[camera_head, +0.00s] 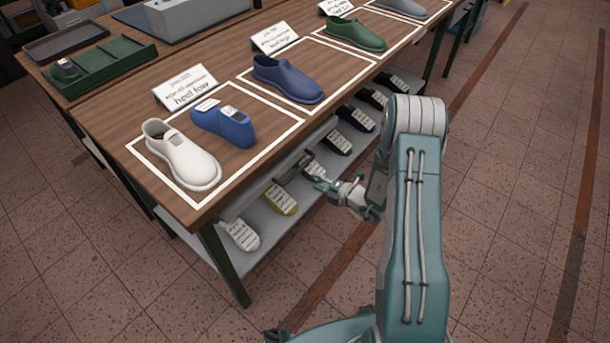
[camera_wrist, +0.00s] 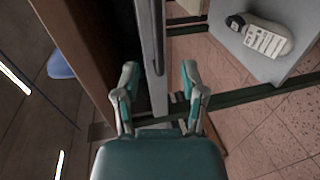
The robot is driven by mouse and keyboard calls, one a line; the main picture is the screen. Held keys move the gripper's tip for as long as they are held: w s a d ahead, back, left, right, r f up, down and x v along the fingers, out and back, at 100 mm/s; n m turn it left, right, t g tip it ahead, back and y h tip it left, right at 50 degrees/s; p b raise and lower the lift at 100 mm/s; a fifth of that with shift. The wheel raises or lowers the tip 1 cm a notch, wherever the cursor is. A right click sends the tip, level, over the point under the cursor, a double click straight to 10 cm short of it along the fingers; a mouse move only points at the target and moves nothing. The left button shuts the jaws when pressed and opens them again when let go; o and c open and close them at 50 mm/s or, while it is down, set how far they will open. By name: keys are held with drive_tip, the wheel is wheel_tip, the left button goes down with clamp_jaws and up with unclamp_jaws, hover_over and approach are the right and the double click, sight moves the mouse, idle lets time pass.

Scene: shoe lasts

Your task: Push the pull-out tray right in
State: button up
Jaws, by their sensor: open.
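The pull-out tray (camera_head: 252,188) shows as a light grey front just below the table's near edge. In the wrist view the tray front (camera_wrist: 148,35) is a narrow grey strip running up the picture along the brown tabletop edge. In the wrist view my gripper (camera_wrist: 159,75) is open, with one finger on each side of the strip's line. I cannot tell whether it touches. The tray's inside is hidden under the tabletop.
The wooden table (camera_head: 120,120) bears several shoe lasts, among them a white one (camera_head: 182,155) and a blue one (camera_head: 225,124), in white-outlined areas with signs. A lower shelf (camera_head: 265,218) holds several labelled lasts. The tiled floor right of my arm is clear.

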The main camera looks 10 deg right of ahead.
drive_tip(key=v, duration=0.2)
drive_tip(key=shift+s+d, duration=0.2)
drive_tip(key=shift+s, duration=0.15)
drive_tip(key=s+a+r+n+g, duration=0.3)
drive_tip(key=s+a+r+n, duration=0.1)
drive_tip(key=r+n, duration=0.4)
drive_tip(key=s+a+r+n+g, duration=0.4)
drive_tip(key=r+n, duration=0.3)
drive_tip(key=n, duration=0.2)
drive_tip(key=s+a+r+n+g, duration=0.3)
drive_tip(key=s+a+r+n, duration=0.1)
drive_tip(key=r+n, duration=0.4)
drive_tip(key=s+d+r+n+t+h, duration=0.1)
drive_tip(key=s+d+r+n+h, duration=0.2)
drive_tip(key=s+n, duration=0.4)
drive_tip(key=s+d+r+n+t+h, duration=0.2)
drive_tip(key=s+d+r+n+h, duration=0.2)
drive_tip(key=n, duration=1)
drive_tip(key=shift+s+r+h, duration=1.3)
drive_tip(key=shift+s+r, duration=0.7)
drive_tip(key=shift+s, duration=0.35)
